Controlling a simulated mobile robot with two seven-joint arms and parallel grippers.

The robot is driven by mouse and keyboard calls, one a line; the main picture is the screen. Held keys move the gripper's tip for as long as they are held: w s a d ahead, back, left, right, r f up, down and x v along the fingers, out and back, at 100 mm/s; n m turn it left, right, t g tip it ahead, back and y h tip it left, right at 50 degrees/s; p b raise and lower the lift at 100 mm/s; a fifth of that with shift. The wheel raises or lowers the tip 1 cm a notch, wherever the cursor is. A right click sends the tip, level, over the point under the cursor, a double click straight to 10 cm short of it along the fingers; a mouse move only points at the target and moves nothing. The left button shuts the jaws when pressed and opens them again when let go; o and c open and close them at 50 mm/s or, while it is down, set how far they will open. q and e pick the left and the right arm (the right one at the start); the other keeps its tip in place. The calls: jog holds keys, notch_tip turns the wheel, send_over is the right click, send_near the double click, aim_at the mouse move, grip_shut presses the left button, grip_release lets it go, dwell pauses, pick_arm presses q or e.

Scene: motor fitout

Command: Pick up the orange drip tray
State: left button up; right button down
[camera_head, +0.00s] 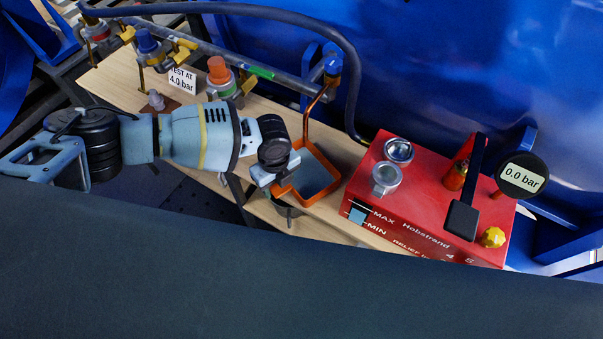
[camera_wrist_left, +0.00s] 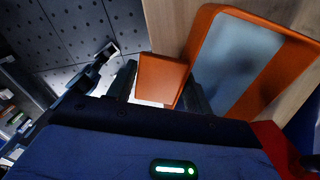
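The orange drip tray (camera_head: 318,194) is a square, shallow tray with an orange rim and a grey inside. It is on the wooden bench, left of the red pump unit. My left gripper (camera_head: 282,179) is at the tray's left side and hides part of its rim. In the left wrist view, an orange tab (camera_wrist_left: 160,80) of the tray lies between the two widely spaced dark fingers; I see no clear grip on it. The tray's rim (camera_wrist_left: 276,88) fills the upper right there. My right gripper is not in view.
The red pump unit (camera_head: 415,224) with its gauge (camera_head: 522,175) stands close right of the tray. A copper pipe (camera_head: 307,122) comes down behind the tray. Valves and pipes line the back of the wooden bench (camera_head: 118,77). A large blue housing rises behind.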

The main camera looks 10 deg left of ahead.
pick_arm(q)
jog(key=c, duration=0.8)
jog(key=shift+r, duration=0.15)
